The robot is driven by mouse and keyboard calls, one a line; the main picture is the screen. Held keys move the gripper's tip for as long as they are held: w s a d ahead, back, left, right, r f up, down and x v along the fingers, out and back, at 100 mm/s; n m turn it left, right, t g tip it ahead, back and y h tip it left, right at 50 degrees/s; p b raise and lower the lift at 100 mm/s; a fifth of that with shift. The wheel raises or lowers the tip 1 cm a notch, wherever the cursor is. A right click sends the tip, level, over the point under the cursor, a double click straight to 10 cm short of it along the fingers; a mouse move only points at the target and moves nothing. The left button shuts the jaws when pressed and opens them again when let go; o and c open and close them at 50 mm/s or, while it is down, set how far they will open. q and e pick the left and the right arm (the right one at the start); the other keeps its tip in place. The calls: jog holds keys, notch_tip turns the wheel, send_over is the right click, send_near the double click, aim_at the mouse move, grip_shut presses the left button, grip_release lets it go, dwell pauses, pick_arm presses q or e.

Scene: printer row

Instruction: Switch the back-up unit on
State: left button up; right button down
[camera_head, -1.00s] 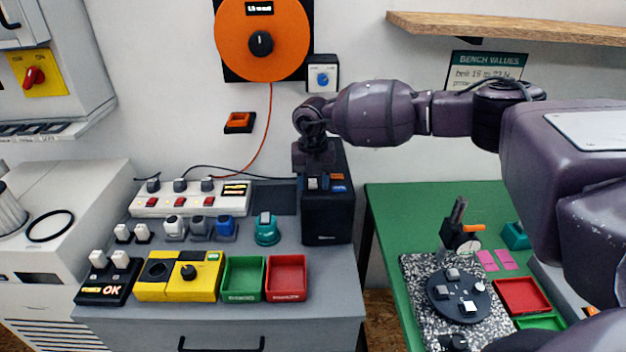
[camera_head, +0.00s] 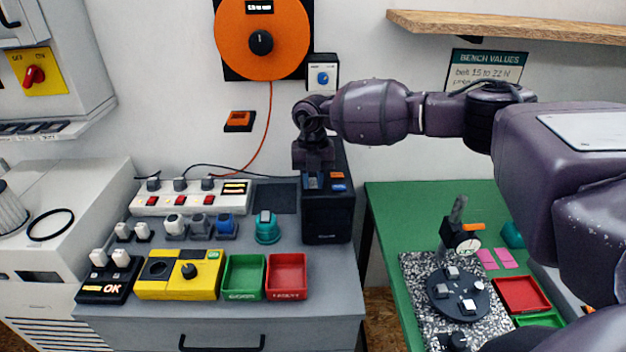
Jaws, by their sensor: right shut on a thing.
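The back-up unit appears to be the tall black box (camera_head: 327,220) at the right end of the grey bench. Its upper face carries an orange label or light and a blue one (camera_head: 338,187) on the right. My right gripper (camera_head: 314,182) points down at the left part of that face, beside the coloured marks. It is shut on a small part there, apparently the unit's switch, which the fingers mostly hide. I cannot tell the switch's position. My left gripper is not in view.
A white power strip (camera_head: 150,205) and several small switches stand left of the box. A yellow unit (camera_head: 160,290), a green tray (camera_head: 230,292) and a red tray (camera_head: 273,293) line the bench front. A wooden shelf (camera_head: 520,28) hangs above my right arm.

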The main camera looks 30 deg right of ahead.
jog(key=shift+w+d+r+g+y, duration=0.1)
jog(key=shift+w+g+y, duration=0.2)
jog(key=shift+g, duration=0.35)
jog(key=shift+w+d+r+g+y, duration=0.1)
jog(key=shift+g+y, duration=0.3)
jog(key=shift+g, duration=0.25)
jog(key=c, duration=1)
grip_release()
jog(key=b+v, duration=0.1)
jog(key=v, duration=0.9)
jog(key=shift+w+r+b, duration=0.15)
jog(key=shift+r+b, duration=0.2)
